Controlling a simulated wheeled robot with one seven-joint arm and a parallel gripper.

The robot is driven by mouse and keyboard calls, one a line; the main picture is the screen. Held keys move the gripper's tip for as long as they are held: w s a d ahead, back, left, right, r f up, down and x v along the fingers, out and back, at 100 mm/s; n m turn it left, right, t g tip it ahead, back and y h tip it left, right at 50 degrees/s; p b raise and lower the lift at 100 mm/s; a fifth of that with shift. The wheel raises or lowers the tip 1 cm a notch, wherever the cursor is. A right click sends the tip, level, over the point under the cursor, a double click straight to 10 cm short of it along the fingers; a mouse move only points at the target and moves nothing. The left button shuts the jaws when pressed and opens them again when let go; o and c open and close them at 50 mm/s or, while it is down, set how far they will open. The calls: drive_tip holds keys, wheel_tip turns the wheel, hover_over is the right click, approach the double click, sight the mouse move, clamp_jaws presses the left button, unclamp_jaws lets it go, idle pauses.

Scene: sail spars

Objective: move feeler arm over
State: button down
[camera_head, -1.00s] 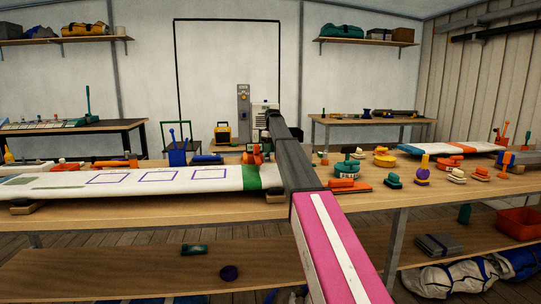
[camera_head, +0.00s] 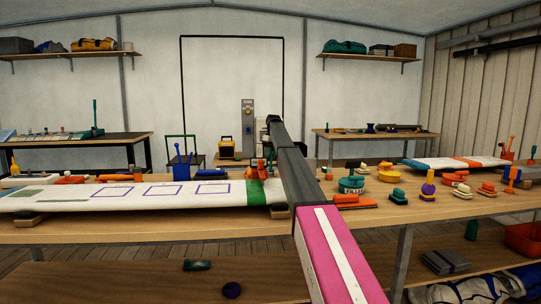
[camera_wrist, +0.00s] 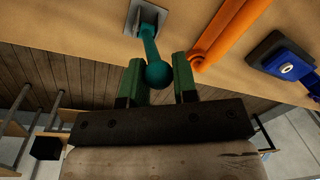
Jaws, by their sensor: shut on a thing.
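In the wrist view, my gripper (camera_wrist: 158,66) has its two green fingers on either side of a teal ball-ended lever (camera_wrist: 157,74). The ball sits between the fingers and its stem runs up to a grey metal plate (camera_wrist: 147,18) on the wooden surface. The gripper is shut on this lever. I cannot tell for sure that it is the feeler arm. In the head view, my arm reaches away over the bench; its dark links hide the gripper and the lever.
An orange bar (camera_wrist: 228,35) lies close to the right finger; a blue block (camera_wrist: 283,57) is farther right. In the head view, a white sail panel (camera_head: 120,196) covers the bench's left side.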

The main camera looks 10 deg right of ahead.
drive_tip(key=shift+w+d, duration=0.65)
drive_tip(key=shift+d, duration=0.05)
drive_tip(key=c, duration=0.8)
unclamp_jaws()
drive_tip(key=shift+w+d+f, duration=0.1)
drive_tip(key=shift+d+f, duration=0.05)
drive_tip(key=shift+s+a, duration=0.25)
drive_tip(key=shift+a, duration=0.15)
drive_tip(key=r, duration=0.7)
drive_tip(key=d+r, duration=0.1)
drive_tip(key=r, duration=0.3)
drive_tip(key=shift+w, duration=0.3)
